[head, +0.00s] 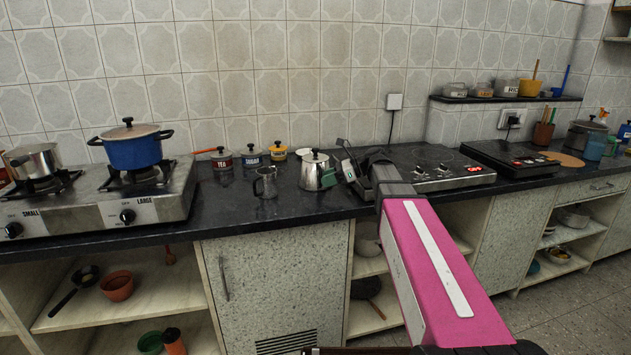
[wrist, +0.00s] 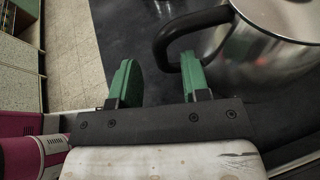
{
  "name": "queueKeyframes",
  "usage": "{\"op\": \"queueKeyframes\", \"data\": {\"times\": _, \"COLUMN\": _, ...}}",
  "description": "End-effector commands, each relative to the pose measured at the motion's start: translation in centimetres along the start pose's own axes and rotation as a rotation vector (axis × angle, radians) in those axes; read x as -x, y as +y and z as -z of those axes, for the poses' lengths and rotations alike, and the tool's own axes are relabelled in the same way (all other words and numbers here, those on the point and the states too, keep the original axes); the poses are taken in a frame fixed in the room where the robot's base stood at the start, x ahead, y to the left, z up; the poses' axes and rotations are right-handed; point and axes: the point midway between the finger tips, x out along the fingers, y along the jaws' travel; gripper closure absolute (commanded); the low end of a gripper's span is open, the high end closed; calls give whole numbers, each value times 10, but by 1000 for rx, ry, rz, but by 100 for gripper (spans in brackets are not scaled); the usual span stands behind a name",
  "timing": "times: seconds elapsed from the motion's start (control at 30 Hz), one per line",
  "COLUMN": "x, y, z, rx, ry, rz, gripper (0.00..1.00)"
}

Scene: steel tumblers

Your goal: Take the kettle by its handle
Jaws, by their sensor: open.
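The kettle (head: 311,174) is a shiny steel pot with a lid and black knob, upright on the dark counter. In the wrist view the kettle (wrist: 255,60) fills the upper right, and its black loop handle (wrist: 178,30) points left. My gripper (head: 338,175) is at the kettle's right side in the head view. In the wrist view my gripper (wrist: 160,66) is open, with its green fingers apart. The outer part of the handle shows between the fingers, and the right finger is on the kettle-body side. I cannot tell whether either finger touches the handle.
A small steel jug (head: 265,183) stands left of the kettle. Labelled jars (head: 252,156) stand behind it. A gas stove with a blue pot (head: 133,150) is at the left. An induction hob (head: 425,168) is at the right. The counter in front of the kettle is narrow.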

Motion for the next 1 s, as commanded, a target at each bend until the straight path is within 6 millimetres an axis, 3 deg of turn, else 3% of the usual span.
{"op": "queueKeyframes", "data": {"times": 0.2, "x": -28, "y": -2, "z": 2, "rx": 0, "ry": 0, "rz": -2, "gripper": 57}}
{"op": "queueKeyframes", "data": {"times": 0.43, "x": -28, "y": -2, "z": 2, "rx": 0, "ry": 0, "rz": 0, "gripper": 57}}
{"op": "queueKeyframes", "data": {"times": 0.57, "x": -28, "y": -2, "z": 2, "rx": 0, "ry": 0, "rz": 0, "gripper": 100}}
{"op": "queueKeyframes", "data": {"times": 1.0, "x": -28, "y": -2, "z": 0, "rx": 2, "ry": -2, "rz": 0, "gripper": 100}}
